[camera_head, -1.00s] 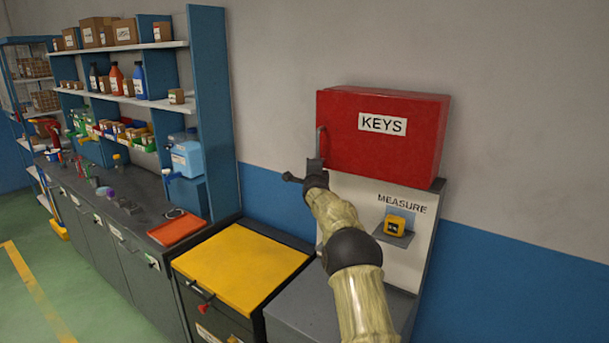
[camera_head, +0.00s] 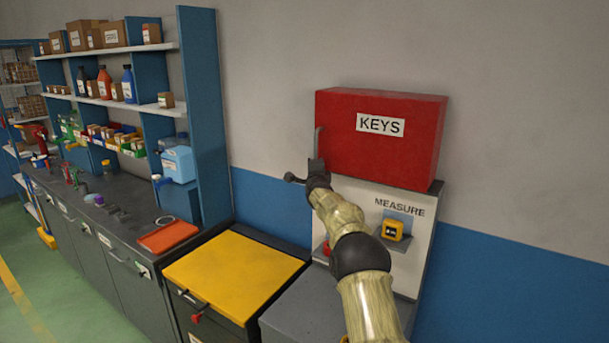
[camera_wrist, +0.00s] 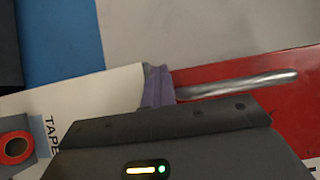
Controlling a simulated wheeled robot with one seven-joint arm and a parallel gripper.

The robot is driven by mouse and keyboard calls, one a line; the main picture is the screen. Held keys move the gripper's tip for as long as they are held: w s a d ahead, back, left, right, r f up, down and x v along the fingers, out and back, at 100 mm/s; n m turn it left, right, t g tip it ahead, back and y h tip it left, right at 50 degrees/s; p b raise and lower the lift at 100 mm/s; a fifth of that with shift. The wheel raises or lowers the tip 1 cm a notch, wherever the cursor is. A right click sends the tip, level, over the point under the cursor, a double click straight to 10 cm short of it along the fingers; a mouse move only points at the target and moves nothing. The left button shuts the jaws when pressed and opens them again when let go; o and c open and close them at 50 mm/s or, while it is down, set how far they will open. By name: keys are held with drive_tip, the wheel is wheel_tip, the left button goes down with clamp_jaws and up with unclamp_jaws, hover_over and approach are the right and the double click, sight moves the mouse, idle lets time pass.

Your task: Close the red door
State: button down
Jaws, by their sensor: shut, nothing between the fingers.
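The red door (camera_head: 382,137) is the front of the red box labelled KEYS on the wall. Its face looks flush with the box, with no gap that I can see. A metal handle (camera_head: 318,142) stands upright along its left edge. My gripper (camera_head: 316,166) is shut with nothing in it, at the lower end of this handle. In the wrist view the fingers (camera_wrist: 157,88) are together beside the end of the silver handle (camera_wrist: 240,86), in front of the red door (camera_wrist: 297,110). I cannot tell whether they touch it.
A white MEASURE board (camera_head: 412,257) with a yellow tape measure (camera_head: 393,229) is below the red box. A yellow-topped cabinet (camera_head: 235,274) and a blue shelf unit (camera_head: 205,115) stand to the left. The wall to the right is clear.

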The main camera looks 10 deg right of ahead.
drive_tip(key=s+a+b, duration=0.7)
drive_tip(key=s+a, duration=0.2)
drive_tip(key=s, duration=0.1)
drive_tip(key=shift+a, duration=0.35)
drive_tip(key=s+f+n+g+y, duration=0.1)
drive_tip(key=s+f+n+g, duration=0.4)
drive_tip(key=s+f, duration=0.4)
drive_tip(key=s+d+f+n+g, duration=0.1)
drive_tip(key=s+f+n+g, duration=0.4)
drive_tip(key=s, duration=1.7)
drive_tip(key=s+d+f+n+g+y, duration=0.1)
drive_tip(key=s+f+n+g, duration=0.4)
drive_tip(key=s+f+n, duration=0.4)
drive_tip(key=s+f, duration=0.4)
drive_tip(key=s, duration=0.3)
drive_tip(key=shift+s+f+n+y, duration=0.2)
drive_tip(key=shift+s+n+y, duration=0.1)
drive_tip(key=shift+n, duration=0.1)
